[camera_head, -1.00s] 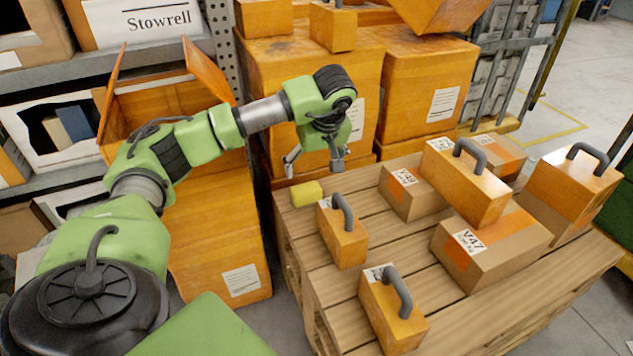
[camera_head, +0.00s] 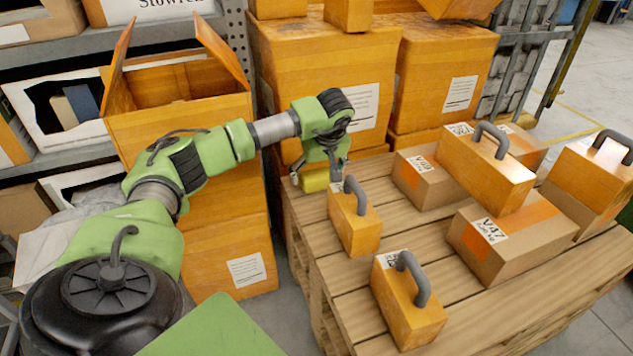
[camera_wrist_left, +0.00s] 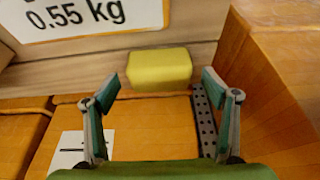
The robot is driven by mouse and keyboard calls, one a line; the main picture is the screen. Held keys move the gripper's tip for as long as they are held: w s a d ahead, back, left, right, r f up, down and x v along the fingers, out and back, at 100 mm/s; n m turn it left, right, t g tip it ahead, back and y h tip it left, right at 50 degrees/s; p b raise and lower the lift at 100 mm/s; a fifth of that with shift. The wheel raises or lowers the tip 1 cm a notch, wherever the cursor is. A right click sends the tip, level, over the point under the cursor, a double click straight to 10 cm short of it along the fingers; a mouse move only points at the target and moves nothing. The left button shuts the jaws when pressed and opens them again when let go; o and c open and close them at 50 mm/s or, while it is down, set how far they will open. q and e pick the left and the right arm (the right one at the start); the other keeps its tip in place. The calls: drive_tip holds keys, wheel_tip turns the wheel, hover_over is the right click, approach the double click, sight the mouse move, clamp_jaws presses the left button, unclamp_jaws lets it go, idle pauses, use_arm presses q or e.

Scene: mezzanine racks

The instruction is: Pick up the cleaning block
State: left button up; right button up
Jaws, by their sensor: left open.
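The cleaning block is a small yellow block (camera_head: 314,182) on the far left corner of the wooden pallet (camera_head: 345,320). My left gripper (camera_head: 316,176) is open and directly above the block, its fingers partly in front of it. In the left wrist view, the yellow block (camera_wrist_left: 159,69) is just beyond and between the spread fingertips of the left gripper (camera_wrist_left: 160,88), with nothing seen gripped. Whether a finger touches it I cannot tell. My right gripper is not in view.
An orange case with a grey handle (camera_head: 353,225) stands close to the block's right. Another handled case (camera_head: 408,305) is nearer, and labelled cartons (camera_head: 510,245) fill the pallet's right part. Large orange boxes (camera_head: 325,75) stand behind. An open-flapped box (camera_head: 185,115) is at left.

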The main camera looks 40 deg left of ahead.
use_arm(q)
drive_tip(key=shift+w+a+f, duration=0.1)
drive_tip(key=shift+a+f, duration=0.05)
drive_tip(key=shift+f, duration=0.25)
drive_tip(key=c, duration=1.2)
drive_tip(key=shift+r, duration=0.2)
